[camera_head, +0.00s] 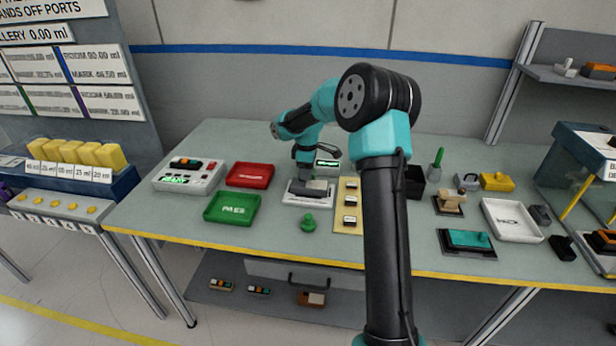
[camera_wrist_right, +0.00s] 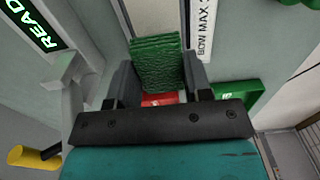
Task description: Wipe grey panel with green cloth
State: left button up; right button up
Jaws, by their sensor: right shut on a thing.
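My right gripper (camera_head: 305,172) reaches down over a small white-edged unit with a grey top, the grey panel (camera_head: 318,186), near the middle of the table. In the right wrist view my right gripper (camera_wrist_right: 155,85) is shut on a ridged green cloth (camera_wrist_right: 157,62), which sticks out beyond the fingers. The cloth cannot be made out in the head view. I cannot tell whether it touches the grey panel. My left gripper is not in view.
A red tray (camera_head: 250,175) and a green tray (camera_head: 232,207) lie left of the gripper. A lit display (camera_head: 327,166) stands behind. The table's front left is clear.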

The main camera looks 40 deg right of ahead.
jog(key=shift+r, duration=2.5)
